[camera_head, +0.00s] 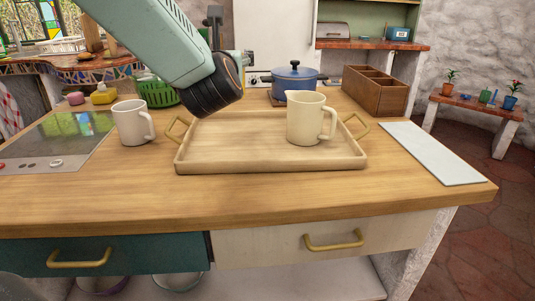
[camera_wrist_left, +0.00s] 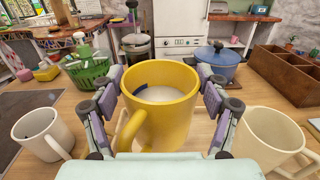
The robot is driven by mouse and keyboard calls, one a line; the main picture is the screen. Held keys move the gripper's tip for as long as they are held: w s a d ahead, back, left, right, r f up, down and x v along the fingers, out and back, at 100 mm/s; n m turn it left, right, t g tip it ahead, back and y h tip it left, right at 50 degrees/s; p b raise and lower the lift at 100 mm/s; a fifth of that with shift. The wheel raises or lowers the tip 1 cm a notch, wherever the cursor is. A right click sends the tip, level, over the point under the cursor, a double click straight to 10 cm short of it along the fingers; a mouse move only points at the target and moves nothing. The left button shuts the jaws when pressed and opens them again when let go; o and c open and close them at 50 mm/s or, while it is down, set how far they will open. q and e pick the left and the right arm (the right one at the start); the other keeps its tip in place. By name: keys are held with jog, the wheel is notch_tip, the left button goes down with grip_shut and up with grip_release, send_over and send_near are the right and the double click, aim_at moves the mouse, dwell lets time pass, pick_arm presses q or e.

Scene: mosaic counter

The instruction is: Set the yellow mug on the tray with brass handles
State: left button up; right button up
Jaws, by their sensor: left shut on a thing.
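The yellow mug (camera_wrist_left: 170,122) is upright between the fingers of my left gripper (camera_wrist_left: 160,78), which is shut on it, in the left wrist view. Its handle points toward the camera and slightly left. In the head view my left arm hides the mug and the gripper, at the tray's back left. The light wooden tray (camera_head: 270,167) with brass handles (camera_head: 356,126) lies on the counter. A cream jug (camera_head: 304,122) stands on its right part; it also shows in the wrist view (camera_wrist_left: 268,135). The gap between mug and tray cannot be seen. My right gripper is out of view.
A white mug (camera_head: 131,124) stands left of the tray, beside a dark hob (camera_head: 60,138). Behind are a green basket (camera_head: 156,93), a blue pot (camera_head: 295,78) and a wooden divided box (camera_head: 377,95). A pale board (camera_head: 432,152) lies at right. The tray's left part looks bare.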

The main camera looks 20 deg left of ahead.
pick_arm(q)
jog(key=shift+w+d+f+b, duration=0.1)
jog(key=shift+d+f+b, duration=0.15)
jog(key=shift+f, duration=0.3)
jog(key=f+b, duration=0.1)
jog(key=f, duration=0.4)
jog(key=shift+a+f+b, duration=0.15)
jog(key=shift+a+b, duration=0.05)
jog(key=shift+b, duration=0.1)
jog(key=shift+d+f, duration=0.1)
jog(key=shift+f, duration=0.4)
notch_tip(320, 180, down, 3)
jog(key=shift+r+b, duration=0.1)
jog(key=shift+b, duration=0.5)
jog(key=shift+f, duration=0.35)
